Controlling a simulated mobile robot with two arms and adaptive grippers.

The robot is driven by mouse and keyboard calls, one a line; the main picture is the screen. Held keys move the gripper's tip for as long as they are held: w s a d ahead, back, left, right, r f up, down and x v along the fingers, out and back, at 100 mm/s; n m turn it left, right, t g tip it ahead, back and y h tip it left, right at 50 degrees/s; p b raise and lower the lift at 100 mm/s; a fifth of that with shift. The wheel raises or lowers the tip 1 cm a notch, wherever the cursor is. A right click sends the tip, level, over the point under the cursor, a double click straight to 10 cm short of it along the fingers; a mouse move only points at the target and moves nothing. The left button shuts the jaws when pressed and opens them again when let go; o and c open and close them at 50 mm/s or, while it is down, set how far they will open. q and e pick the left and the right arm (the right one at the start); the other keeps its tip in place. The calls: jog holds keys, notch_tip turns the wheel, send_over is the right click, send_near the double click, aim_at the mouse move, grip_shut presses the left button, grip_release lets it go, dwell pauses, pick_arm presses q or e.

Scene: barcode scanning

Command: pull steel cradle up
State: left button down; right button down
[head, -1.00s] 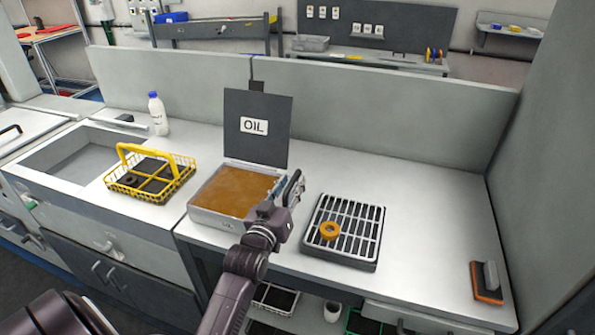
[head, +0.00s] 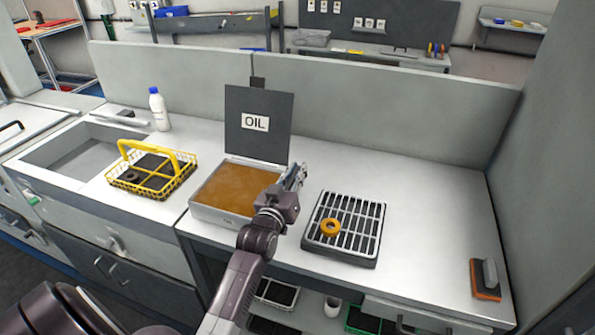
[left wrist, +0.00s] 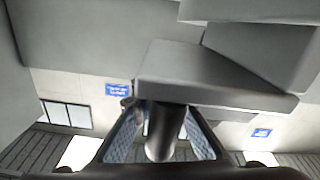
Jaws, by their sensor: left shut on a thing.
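My left gripper (head: 294,178) is at the right rim of the oil bath (head: 222,213), an open grey tank of brown oil. In the left wrist view, its fingers (left wrist: 163,145) are shut on a grey metal, rounded piece (left wrist: 160,142), which I take for part of the steel cradle. The rest of the cradle cannot be made out in the head view, where the gripper and tank side cover that spot. My right gripper is not in view.
The raised lid marked OIL (head: 257,150) stands behind the bath. A yellow wire basket (head: 189,176) is to the left.

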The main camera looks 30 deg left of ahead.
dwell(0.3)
pick_arm(q)
notch_tip(320, 180, up, 7)
jog(key=p, duration=0.6)
jog(key=shift+w, duration=0.1)
jog(key=c, duration=2)
grip_release()
jog(key=shift+d+f, duration=0.1)
jog(key=shift+o, duration=0.2)
jog(key=shift+f, duration=0.15)
jog(key=shift+s+f, duration=0.15)
jog(key=shift+s, duration=0.15)
jog(key=v, duration=1.1)
jog(key=shift+s, duration=0.25)
